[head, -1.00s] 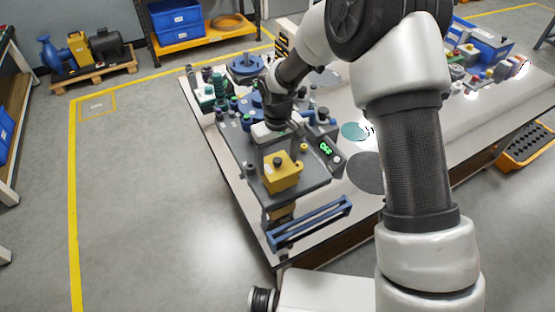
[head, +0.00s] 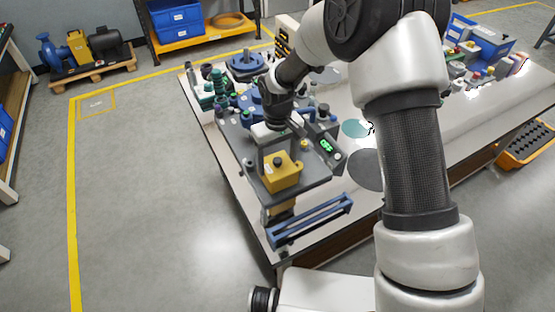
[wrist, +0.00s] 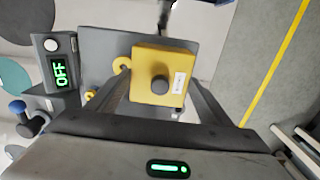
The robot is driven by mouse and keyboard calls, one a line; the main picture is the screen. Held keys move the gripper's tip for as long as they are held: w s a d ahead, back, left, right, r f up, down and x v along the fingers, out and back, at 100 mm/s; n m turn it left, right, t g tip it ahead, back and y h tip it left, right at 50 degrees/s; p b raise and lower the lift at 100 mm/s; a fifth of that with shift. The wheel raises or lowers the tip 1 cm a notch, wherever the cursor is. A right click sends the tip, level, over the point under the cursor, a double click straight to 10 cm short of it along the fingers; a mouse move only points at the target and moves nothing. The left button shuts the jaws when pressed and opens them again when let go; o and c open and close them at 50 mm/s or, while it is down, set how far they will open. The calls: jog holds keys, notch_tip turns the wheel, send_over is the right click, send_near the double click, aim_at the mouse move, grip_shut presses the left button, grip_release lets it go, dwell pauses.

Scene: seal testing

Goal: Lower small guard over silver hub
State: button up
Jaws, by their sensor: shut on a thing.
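The small guard (head: 283,178) is a yellow block-shaped cover with a dark round knob on top. In the head view it is near the front left corner of the dark grey bench plate. My gripper (head: 279,167) comes down over it, shut on it. In the wrist view the guard (wrist: 150,60) lies between the far ends of my two fingers, with its knob and a white label facing me. I cannot tell how high the guard is above the plate. The silver hub does not show in either view.
A unit with a green "OFF" display (head: 327,146) stands close to the right of my gripper. A blue rail frame (head: 310,221) lies at the table's front edge. The floor to the left is clear.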

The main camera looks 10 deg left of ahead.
jog(key=shift+f+b, duration=0.7)
jog(key=shift+f, duration=0.2)
dwell(0.9)
jog(key=o, duration=1.3)
jog(key=shift+r+p, duration=2.75)
jog(key=shift+r, duration=1.7)
